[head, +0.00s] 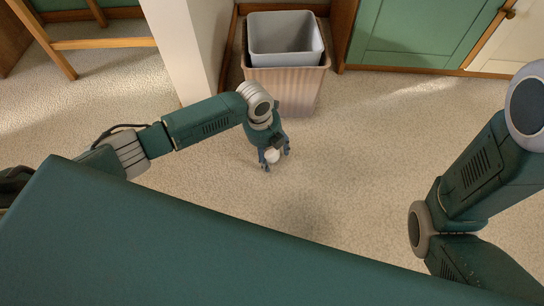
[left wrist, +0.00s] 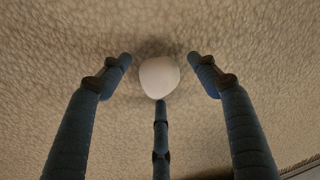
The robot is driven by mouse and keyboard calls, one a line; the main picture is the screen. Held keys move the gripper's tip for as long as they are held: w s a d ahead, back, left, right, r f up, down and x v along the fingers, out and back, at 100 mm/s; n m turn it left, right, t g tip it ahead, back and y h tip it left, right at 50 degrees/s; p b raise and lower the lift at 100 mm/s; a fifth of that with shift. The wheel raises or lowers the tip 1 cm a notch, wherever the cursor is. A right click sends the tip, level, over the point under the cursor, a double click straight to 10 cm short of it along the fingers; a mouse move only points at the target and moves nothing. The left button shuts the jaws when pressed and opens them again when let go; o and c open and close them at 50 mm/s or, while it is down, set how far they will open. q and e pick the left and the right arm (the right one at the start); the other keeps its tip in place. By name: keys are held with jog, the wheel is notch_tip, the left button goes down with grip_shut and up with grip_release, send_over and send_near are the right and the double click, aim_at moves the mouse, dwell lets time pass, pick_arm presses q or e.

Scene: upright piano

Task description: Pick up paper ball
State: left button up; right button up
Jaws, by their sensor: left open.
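A small white paper ball (left wrist: 159,76) lies on the beige carpet, and in the head view it (head: 272,156) shows between the fingers of my left gripper. My left gripper (head: 273,162) points down at the floor in front of the bin. In the left wrist view the left gripper (left wrist: 160,82) is open, with one finger on each side of the ball and a third finger below it. Gaps show between the side fingers and the ball. I cannot tell whether the third finger touches it. My right gripper is not in view; only my right arm shows.
A ribbed beige bin (head: 289,89) with a grey inner bin (head: 285,45) stands behind the left gripper. A white wall end (head: 186,45) is left of it. Green cabinet doors (head: 418,33) are at the back right, and a wooden chair (head: 100,44) is at the back left. Carpet (head: 360,140) to the right is clear.

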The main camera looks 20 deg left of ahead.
pick_arm(q)
jog(key=shift+r, duration=0.1)
jog(key=shift+c, duration=0.2)
jog(key=c, duration=0.7)
jog(key=shift+c, duration=0.2)
jog(key=shift+r, duration=0.1)
